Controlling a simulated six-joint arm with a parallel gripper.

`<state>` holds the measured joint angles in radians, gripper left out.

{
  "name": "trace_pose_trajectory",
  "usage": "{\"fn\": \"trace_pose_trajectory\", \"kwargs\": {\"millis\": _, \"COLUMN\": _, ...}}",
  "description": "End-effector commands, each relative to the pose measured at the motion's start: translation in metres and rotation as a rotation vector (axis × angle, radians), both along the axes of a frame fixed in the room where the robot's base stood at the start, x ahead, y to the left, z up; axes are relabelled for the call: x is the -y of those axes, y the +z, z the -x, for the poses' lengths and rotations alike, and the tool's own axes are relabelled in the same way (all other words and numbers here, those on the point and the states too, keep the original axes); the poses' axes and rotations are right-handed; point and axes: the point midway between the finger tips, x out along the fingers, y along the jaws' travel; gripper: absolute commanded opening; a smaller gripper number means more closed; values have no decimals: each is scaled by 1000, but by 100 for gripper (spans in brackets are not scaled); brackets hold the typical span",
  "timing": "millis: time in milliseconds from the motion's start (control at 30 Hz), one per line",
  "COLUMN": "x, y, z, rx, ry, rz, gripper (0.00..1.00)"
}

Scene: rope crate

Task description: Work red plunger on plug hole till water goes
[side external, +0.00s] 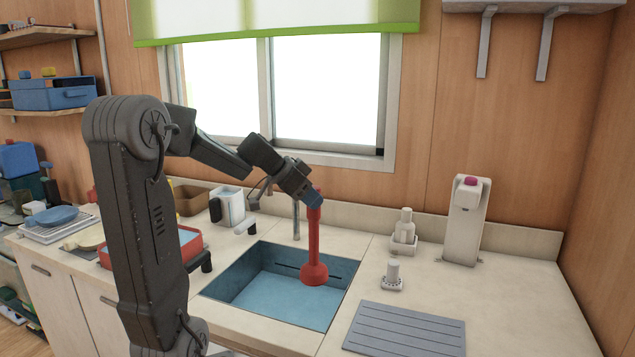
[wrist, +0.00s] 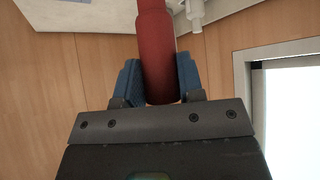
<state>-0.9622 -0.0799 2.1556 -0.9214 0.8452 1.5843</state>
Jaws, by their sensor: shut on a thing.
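The red plunger (side external: 314,245) is upright over the sink (side external: 232,268), its red cup at the lower end. In the side external view my gripper (side external: 314,200) is shut on the top of its handle. In the wrist view the red handle (wrist: 156,50) sits between the two blue fingers of my gripper (wrist: 158,85). The sink is a blue-grey basin with bluish water or a bluish floor showing; I cannot tell which. The plug hole is not visible. I cannot tell whether the cup touches anything below it.
A tap (side external: 296,215) stands behind the sink, close to the plunger. A grey ridged drainboard (side external: 405,330) lies right of the sink. A white dispenser (side external: 464,225), small bottles (side external: 405,235) and a white jug (side external: 230,203) stand on the counter. A red tray (side external: 190,240) is at left.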

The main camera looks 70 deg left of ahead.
Motion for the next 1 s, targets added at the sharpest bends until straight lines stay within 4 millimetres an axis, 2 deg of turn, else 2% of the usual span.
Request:
{"fn": "trace_pose_trajectory", "kwargs": {"millis": 33, "x": 1, "y": -14, "z": 0, "rx": -3, "ry": 0, "rz": 5, "gripper": 2}}
{"fn": "trace_pose_trajectory", "kwargs": {"millis": 200, "x": 1, "y": -55, "z": 0, "rx": -3, "ry": 1, "rz": 6, "gripper": 2}}
{"fn": "trace_pose_trajectory", "kwargs": {"millis": 333, "x": 1, "y": -76, "z": 0, "rx": -1, "ry": 1, "rz": 3, "gripper": 2}}
{"fn": "trace_pose_trajectory", "kwargs": {"millis": 467, "x": 0, "y": -83, "z": 0, "rx": 0, "ry": 1, "rz": -1, "gripper": 2}}
{"fn": "trace_pose_trajectory", "kwargs": {"millis": 833, "x": 0, "y": -85, "z": 0, "rx": 1, "ry": -1, "rz": -1, "gripper": 2}}
{"fn": "trace_pose_trajectory", "kwargs": {"millis": 1000, "x": 1, "y": -99, "z": 0, "rx": 0, "ry": -1, "rz": 3, "gripper": 2}}
